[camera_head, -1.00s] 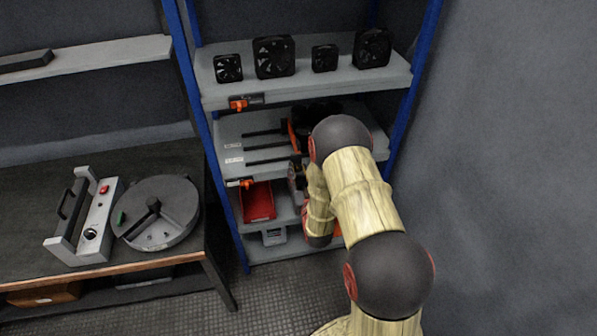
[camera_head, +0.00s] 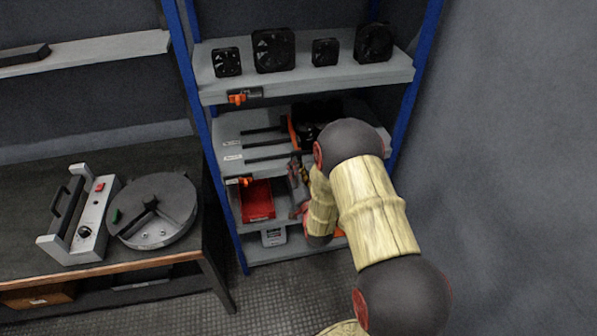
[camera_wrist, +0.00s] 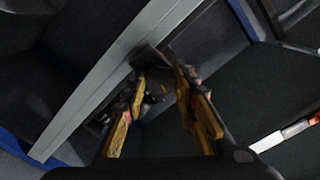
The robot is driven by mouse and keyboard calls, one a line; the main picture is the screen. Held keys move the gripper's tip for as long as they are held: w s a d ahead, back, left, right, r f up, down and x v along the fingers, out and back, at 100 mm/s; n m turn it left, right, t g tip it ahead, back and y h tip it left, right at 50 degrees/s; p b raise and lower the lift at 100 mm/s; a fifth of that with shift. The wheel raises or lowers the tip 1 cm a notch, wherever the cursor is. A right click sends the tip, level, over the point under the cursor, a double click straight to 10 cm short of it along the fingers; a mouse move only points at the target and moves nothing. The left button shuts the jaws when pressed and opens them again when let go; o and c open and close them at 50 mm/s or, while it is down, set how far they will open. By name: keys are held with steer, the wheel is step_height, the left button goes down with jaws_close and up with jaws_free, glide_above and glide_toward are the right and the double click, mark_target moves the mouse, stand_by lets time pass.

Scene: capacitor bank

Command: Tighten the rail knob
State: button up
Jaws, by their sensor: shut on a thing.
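My gripper (camera_wrist: 160,82) shows in the wrist view with its yellow-padded fingers on both sides of a small dark knob-like piece (camera_wrist: 149,59), by a long grey shelf edge (camera_wrist: 105,85). The jaws are closed on this piece, which I take to be the rail knob; its shape is dark and partly hidden. In the head view my gripper (camera_head: 299,172) is at the front edge of the middle shelf (camera_head: 232,160), mostly hidden by my arm. The knob cannot be made out there.
Dark rails (camera_head: 265,152) lie on the middle shelf. Several black fans stand on the upper shelf (camera_head: 330,78). A red bin (camera_head: 257,200) sits below, left of my gripper. A blue post (camera_head: 405,110) stands to the right. A workbench (camera_head: 35,185) is at left.

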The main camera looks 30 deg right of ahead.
steer(key=shift+f+m+b, duration=0.1)
steer(key=shift+m+b, duration=2.55)
steer(key=shift+m, duration=4.75)
steer(key=o, duration=1)
steer(key=shift+o, duration=0.8)
steer(key=shift+s, duration=0.1)
steer(key=v, duration=1.1)
steer(key=shift+s, duration=0.35)
